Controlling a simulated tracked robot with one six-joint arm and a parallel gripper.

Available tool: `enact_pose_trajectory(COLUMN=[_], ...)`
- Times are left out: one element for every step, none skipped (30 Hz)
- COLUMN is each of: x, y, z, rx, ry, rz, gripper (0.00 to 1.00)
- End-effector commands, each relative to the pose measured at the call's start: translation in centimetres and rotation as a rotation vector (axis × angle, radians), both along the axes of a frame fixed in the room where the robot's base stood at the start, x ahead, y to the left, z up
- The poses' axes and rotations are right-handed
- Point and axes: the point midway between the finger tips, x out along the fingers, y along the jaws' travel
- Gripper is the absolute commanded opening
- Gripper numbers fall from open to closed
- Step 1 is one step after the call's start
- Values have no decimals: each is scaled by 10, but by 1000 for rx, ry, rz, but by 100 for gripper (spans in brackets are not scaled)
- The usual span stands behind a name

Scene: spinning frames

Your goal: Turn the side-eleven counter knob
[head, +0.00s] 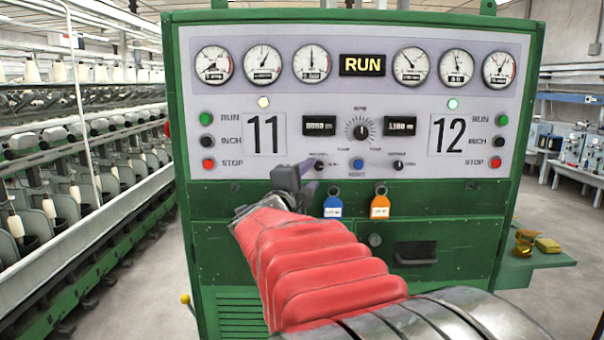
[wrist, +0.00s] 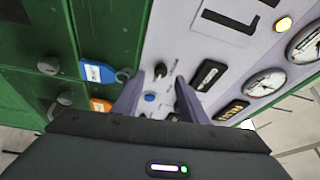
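The side-eleven counter knob (head: 319,165) is a small black knob on the pale panel, below the left counter display (head: 319,126). It also shows in the wrist view (wrist: 160,70), just beyond and between my fingertips. My gripper (head: 309,173) is at the panel's lower left-middle, its two purple-grey fingers pointing at the panel. The wrist view shows my gripper (wrist: 159,77) open, with a gap on both sides of the knob; I cannot tell how far the tips are from the panel.
A blue reset button (head: 358,163) and a matching right knob (head: 398,165) sit nearby. A blue tag (head: 333,207) and an orange tag (head: 380,206) hang below. Spinning frames (head: 70,190) stand left. A side shelf (head: 535,262) holds yellow items.

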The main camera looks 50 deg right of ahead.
Motion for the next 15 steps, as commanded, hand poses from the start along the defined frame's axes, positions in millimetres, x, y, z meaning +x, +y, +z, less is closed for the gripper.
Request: enact_pose_trajectory(x=[-2,-4,-6,-7,-8,-11,-13,-14,-16,-18,-19,-21,-23,-24,-25], y=[9,14,20,25,29,35,40,44,51,55,60,66,70,73,77], z=[-1,-1,-2,-2,-3,-3,-4,-5,-5,-6,-6,-8,-8,-8,-8], rx=[1,1,1,1,1,1,1,1,1,1,1,2,2,1,2], ry=[0,0,-1,0,0,0,-1,-1,0,0,0,0,0,0,0], rz=[4,4,3,4,4,4,3,4,4,4,4,4,4,4,3], gripper=[39,39,39,39,39,39,39,39,39,39,39,39,39,39,39])
